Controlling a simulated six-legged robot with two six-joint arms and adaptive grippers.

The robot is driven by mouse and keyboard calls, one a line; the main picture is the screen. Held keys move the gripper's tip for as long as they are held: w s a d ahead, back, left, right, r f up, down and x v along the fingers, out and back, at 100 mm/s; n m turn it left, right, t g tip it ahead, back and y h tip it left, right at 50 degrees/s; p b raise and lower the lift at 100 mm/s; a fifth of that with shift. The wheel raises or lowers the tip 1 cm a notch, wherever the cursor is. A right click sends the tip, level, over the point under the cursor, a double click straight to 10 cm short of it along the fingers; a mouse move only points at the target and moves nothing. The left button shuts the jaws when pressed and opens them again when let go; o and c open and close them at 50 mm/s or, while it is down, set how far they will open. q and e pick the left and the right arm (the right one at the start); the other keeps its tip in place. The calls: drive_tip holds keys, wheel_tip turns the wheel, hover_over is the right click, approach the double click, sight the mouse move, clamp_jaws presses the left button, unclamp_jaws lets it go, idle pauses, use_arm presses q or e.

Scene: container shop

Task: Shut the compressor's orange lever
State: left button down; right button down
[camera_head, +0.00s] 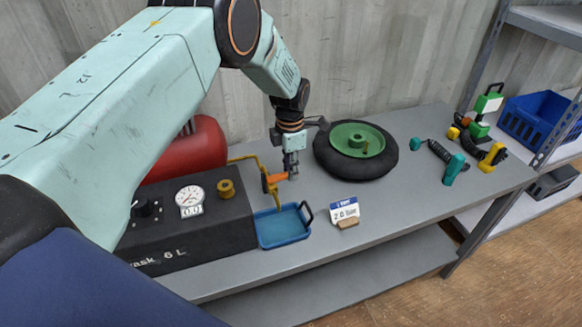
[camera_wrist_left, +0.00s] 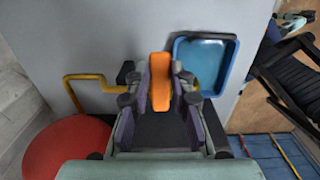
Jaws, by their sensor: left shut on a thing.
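The compressor (camera_head: 190,225) is a dark box with a red tank (camera_head: 190,150), a gauge (camera_head: 190,200) and a yellow pipe at its right. Its orange lever (camera_head: 275,178) is at the yellow pipe, just left of my left gripper's tip. My left gripper (camera_head: 291,168) points down at the bench. In the left wrist view the orange lever (camera_wrist_left: 160,80) stands between the finger pads, and the left gripper (camera_wrist_left: 162,92) is shut on it. The lever's far end and pivot are partly hidden. My right gripper is not in view.
A blue tray (camera_head: 283,228) lies in front of the lever. A wheel with a green hub (camera_head: 356,150) and a small sign (camera_head: 345,211) are to the right. Tools and a blue crate (camera_head: 540,120) are farther right.

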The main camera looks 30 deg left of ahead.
use_arm(q)
drive_tip(key=shift+s+a+f, duration=0.1)
drive_tip(key=shift+s+f, duration=0.05)
drive_tip(key=c, duration=1.5)
unclamp_jaws()
drive_tip(key=o, duration=0.3)
drive_tip(key=shift+a, duration=0.1)
drive_tip(key=shift+o, duration=0.2)
drive_tip(key=shift+r, duration=0.4)
wheel_tip(320, 180, up, 11)
drive_tip(key=shift+r, duration=0.15)
